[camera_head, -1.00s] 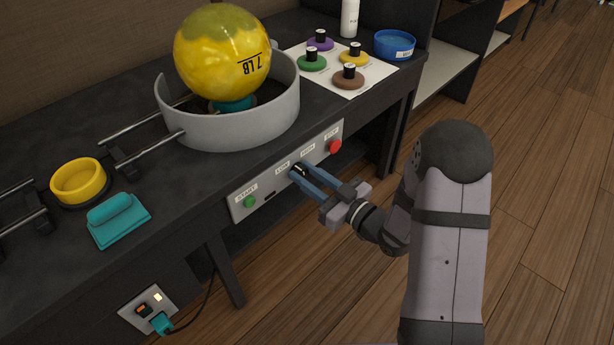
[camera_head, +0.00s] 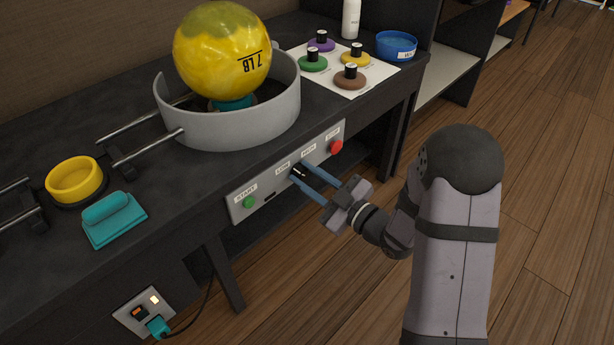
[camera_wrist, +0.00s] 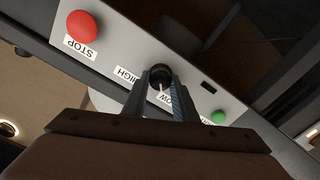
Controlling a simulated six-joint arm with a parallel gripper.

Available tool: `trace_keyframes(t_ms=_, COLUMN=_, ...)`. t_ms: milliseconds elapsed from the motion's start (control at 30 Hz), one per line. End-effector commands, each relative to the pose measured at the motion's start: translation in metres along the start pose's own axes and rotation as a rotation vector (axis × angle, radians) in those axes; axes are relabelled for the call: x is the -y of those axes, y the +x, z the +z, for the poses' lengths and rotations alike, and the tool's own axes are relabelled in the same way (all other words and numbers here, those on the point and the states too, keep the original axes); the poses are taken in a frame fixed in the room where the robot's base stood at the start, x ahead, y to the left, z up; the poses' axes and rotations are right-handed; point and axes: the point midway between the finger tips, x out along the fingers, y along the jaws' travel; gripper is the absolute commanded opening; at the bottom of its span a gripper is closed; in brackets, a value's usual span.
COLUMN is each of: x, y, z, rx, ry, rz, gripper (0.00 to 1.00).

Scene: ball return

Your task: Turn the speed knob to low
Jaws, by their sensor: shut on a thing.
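The black speed knob (camera_wrist: 160,74) sits on the pale control panel (camera_head: 238,210) between the LOW label (camera_head: 283,167) and the HIGH label (camera_head: 308,149). My gripper (camera_head: 301,173) has its two blue fingers shut on the knob, one on each side. In the wrist view, a pale pointer mark on the knob points down between the fingers, slightly toward the LOW label (camera_wrist: 187,103), which a finger partly covers. The HIGH label (camera_wrist: 127,75) lies left of the knob there. The fingers hide much of the knob in the head view.
A red STOP button (camera_head: 336,146) and a green START button (camera_head: 250,202) flank the knob. Above, a yellow ball (camera_head: 222,52) sits inside a grey ring (camera_head: 232,127) on the dark bench. The floor in front is clear.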

Motion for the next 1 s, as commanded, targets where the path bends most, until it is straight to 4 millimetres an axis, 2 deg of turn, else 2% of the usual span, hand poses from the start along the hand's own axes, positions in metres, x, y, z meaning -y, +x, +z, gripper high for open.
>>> trace_keyframes(t_ms=167, x=0.001, y=0.000, z=0.001, rx=0.003, ry=0.000, rz=-0.002, gripper=0.03)
trace_keyframes(t_ms=200, x=0.001, y=0.000, z=0.001, rx=0.003, ry=0.000, rz=-0.002, gripper=0.28)
trace_keyframes(t_ms=267, x=0.001, y=0.000, z=0.001, rx=0.003, ry=0.000, rz=-0.002, gripper=0.42)
trace_keyframes(t_ms=300, x=0.001, y=0.000, z=0.001, rx=0.003, ry=0.000, rz=-0.002, gripper=0.44)
trace_keyframes(t_ms=667, x=-0.001, y=-0.004, z=0.000, rx=0.002, ry=0.001, rz=0.001, gripper=0.44)
trace_keyframes(t_ms=767, x=-0.001, y=-0.011, z=0.000, rx=0.003, ry=0.002, rz=0.002, gripper=0.44)
trace_keyframes(t_ms=1000, x=-0.002, y=-0.044, z=0.000, rx=0.005, ry=0.002, rz=0.003, gripper=0.44)
